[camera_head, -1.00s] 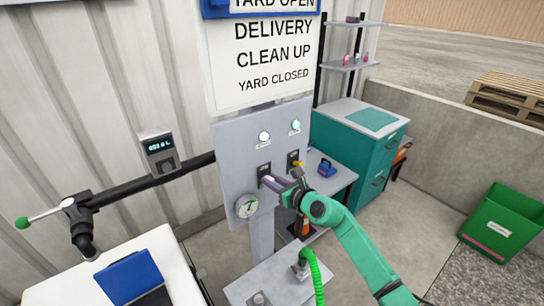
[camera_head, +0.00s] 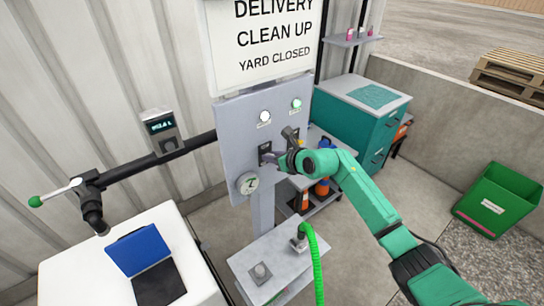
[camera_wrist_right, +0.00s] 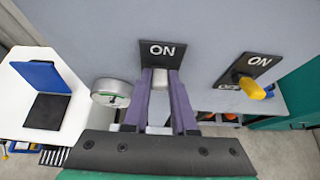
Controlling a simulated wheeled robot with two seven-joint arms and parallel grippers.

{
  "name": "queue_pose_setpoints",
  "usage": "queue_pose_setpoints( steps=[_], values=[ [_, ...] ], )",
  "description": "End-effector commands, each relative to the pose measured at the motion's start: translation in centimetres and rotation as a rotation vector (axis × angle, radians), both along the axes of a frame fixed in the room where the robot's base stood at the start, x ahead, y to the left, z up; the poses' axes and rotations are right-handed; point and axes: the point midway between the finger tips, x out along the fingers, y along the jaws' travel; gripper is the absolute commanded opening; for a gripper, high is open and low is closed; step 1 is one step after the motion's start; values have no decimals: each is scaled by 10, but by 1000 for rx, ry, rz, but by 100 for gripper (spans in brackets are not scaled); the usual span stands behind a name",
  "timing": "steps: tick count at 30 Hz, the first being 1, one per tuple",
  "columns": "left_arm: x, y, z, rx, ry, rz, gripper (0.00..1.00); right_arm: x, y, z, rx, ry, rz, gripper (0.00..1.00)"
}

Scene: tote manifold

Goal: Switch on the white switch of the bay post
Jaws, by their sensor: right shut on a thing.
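The bay post's grey panel (camera_head: 236,115) stands in the middle of the head view, with two switches on dark plates. The white switch (camera_wrist_right: 160,79) shows in the wrist view below a plate marked ON, between the purple fingertips of my right gripper (camera_wrist_right: 160,86). The gripper is shut on it. In the head view my right gripper (camera_head: 277,158) reaches the left switch plate (camera_head: 265,149) and hides the white switch. The yellow switch (camera_wrist_right: 256,89) sits on its own plate to the right, clear of the fingers. My left gripper is not in view.
Above the switches are a white lamp (camera_head: 264,117) and a greenish lamp (camera_head: 296,104). A round gauge (camera_head: 248,183) is below left. A grey pedestal with a green hose (camera_head: 315,262) stands below.

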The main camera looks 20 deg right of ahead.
Motion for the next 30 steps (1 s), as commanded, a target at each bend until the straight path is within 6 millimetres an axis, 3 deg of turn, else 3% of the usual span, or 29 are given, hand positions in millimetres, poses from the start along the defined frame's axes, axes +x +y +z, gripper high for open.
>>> queue_pose_setpoints(
  steps=[1, 2, 3, 4, 17, 23, 30],
  values=[
    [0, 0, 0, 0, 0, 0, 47, 1, -1, 1, -1, -3, -1, 0],
    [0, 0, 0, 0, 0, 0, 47, 1, -1, 1, 0, -3, 0, 36],
    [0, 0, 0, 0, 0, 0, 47, 1, -1, 1, 0, -3, 0, 52],
    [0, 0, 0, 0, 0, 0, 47, 0, 0, 1, 0, -3, 0, 55],
    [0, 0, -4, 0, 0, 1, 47, -6, -4, 4, -2, -4, 0, 55],
    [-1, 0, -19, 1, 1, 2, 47, -36, -16, 19, -5, -6, 0, 55],
    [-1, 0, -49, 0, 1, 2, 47, -91, -38, 50, -8, -4, 0, 55]
  ],
)
